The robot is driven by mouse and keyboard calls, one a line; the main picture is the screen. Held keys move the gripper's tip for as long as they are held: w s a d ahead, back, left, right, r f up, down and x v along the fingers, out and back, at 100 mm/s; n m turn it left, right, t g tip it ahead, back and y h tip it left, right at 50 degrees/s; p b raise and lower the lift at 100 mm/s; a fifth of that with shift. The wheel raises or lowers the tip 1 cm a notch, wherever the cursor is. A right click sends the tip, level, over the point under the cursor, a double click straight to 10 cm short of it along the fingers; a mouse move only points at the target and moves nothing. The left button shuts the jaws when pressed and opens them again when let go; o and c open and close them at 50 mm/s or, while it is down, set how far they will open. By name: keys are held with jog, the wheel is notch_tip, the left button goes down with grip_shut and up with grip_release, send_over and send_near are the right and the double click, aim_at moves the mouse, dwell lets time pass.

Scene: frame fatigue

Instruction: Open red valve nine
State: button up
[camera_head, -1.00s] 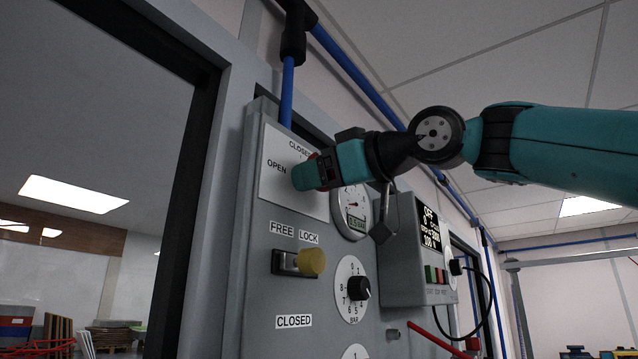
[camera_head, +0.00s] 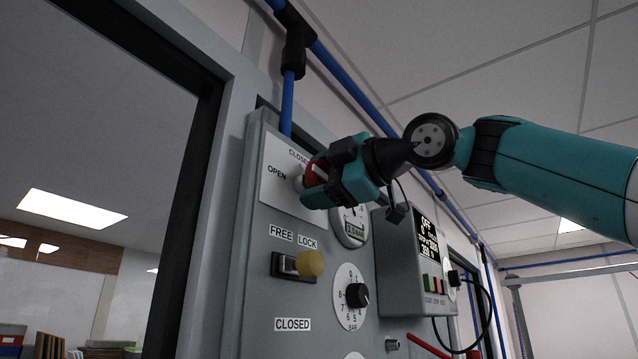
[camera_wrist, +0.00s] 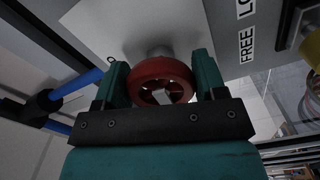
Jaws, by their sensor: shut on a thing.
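The red valve (camera_head: 316,173) sticks out from a white plate (camera_head: 283,200) marked OPEN and CLOSED at the top of the grey panel. My gripper (camera_head: 328,178) is shut on its red handwheel, a finger on each side. In the wrist view the round red handwheel (camera_wrist: 161,72) with its open middle sits between the two teal fingers of my gripper (camera_wrist: 160,80). A light stem joins it to the plate. The number nine is not visible. My gripper hides part of the wheel in the head view.
Below are a yellow knob (camera_head: 309,263) marked FREE and LOCK and a black BAR dial (camera_head: 357,295). A round gauge (camera_head: 351,226) is partly behind my gripper. A control box (camera_head: 410,262) stands to the right. Blue pipes (camera_head: 345,70) run above.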

jog(key=shift+n, duration=0.5)
jog(key=o, duration=0.9)
jog(key=shift+s+d, duration=0.1)
jog(key=shift+b+v, duration=1.1)
jog(key=shift+v, duration=7.5)
